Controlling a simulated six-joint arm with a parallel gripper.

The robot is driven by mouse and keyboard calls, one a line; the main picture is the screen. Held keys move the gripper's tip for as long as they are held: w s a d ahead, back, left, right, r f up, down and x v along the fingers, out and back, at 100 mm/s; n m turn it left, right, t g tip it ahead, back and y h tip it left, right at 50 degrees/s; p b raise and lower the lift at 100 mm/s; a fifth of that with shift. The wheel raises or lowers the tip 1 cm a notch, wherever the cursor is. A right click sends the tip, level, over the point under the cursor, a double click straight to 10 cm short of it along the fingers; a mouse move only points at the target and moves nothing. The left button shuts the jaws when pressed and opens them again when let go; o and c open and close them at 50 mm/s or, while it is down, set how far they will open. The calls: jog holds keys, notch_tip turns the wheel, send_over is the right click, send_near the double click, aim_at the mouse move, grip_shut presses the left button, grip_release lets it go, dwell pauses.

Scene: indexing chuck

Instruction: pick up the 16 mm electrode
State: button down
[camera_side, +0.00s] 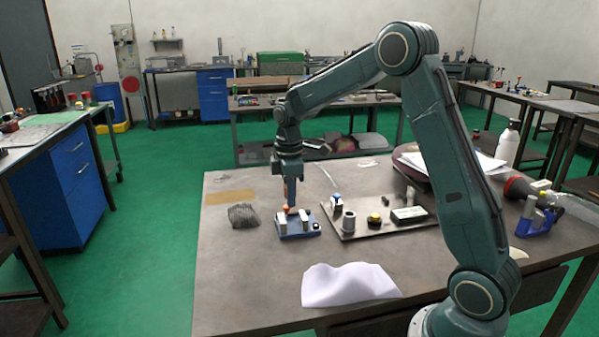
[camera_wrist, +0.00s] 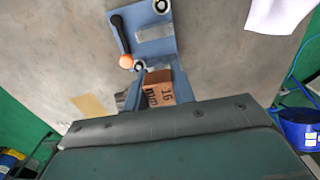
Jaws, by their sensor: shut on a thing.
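The 16 mm electrode (camera_wrist: 158,90) is a copper-brown block with "16 mm" lettered on its face in the wrist view. My gripper (camera_wrist: 160,82) is shut on it, one finger on each side. In the side view my gripper (camera_side: 291,204) points straight down over the blue fixture (camera_side: 298,229), which stands on the table. The fixture also shows in the wrist view (camera_wrist: 168,45), with a black lever (camera_wrist: 121,35) ending in an orange knob. I cannot tell whether the electrode touches the fixture. Its lower end is hidden.
Right of the fixture lies a flat plate (camera_side: 385,231) with a grey cylinder (camera_side: 349,221), a yellow-black knob (camera_side: 374,218) and a dark box (camera_side: 409,214). A grey crumpled cloth (camera_side: 243,215) lies to the left. The table's front left is clear.

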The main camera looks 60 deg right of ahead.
notch_tip(320, 180, up, 13)
jog(key=shift+f, duration=0.15)
